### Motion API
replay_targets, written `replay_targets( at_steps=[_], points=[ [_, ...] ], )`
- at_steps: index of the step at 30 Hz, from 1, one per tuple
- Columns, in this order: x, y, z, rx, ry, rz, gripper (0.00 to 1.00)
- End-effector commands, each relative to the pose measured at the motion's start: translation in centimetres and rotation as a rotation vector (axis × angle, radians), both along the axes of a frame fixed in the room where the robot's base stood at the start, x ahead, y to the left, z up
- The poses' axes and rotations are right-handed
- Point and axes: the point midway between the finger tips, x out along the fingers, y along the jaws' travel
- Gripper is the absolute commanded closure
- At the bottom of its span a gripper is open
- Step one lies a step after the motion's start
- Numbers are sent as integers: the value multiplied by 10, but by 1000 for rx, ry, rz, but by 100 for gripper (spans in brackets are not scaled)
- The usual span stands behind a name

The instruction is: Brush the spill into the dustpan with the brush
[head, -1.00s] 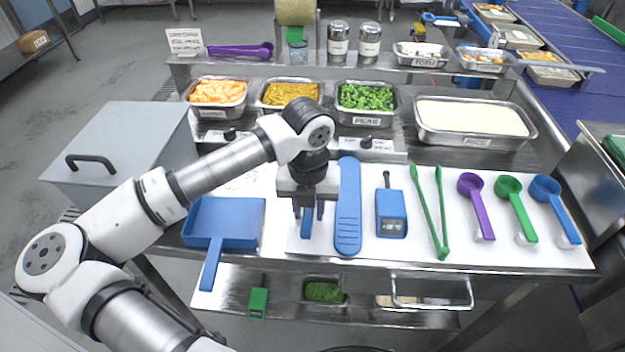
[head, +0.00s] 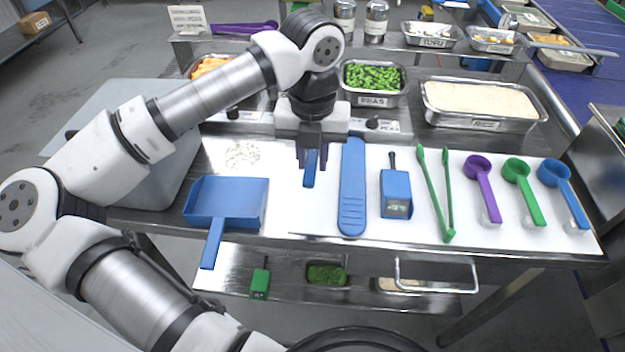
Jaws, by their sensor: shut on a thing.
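The spill (head: 242,155) is a patch of small pale grains on the white board, left of my gripper. The blue dustpan (head: 228,200) lies in front of the spill, its handle reaching past the front edge. My gripper (head: 312,165) points down over the board, right of the spill. It is shut on the blue handle of the brush (head: 310,172). The brush's bristles are not clearly visible, and I cannot tell whether it touches the board.
Right of my gripper lie a long blue utensil (head: 352,190), a blue thermometer (head: 396,192), green tongs (head: 447,190) and several scoops (head: 480,180). Food pans, including the peas (head: 373,80), stand behind. A grey lidded bin (head: 110,110) is at the left.

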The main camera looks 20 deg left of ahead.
Motion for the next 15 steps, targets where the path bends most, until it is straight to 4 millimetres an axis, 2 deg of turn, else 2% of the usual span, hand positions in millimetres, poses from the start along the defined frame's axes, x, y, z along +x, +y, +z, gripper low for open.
replay_targets(
  at_steps=[3, 6, 9, 15],
  points=[
    [1, 0, 35, 4, -4, 1, 99],
    [1, -1, 61, 3, -3, 0, 99],
    [1, 0, 82, 2, -1, -1, 99],
    [0, 0, 109, 1, -1, 0, 99]
  ],
)
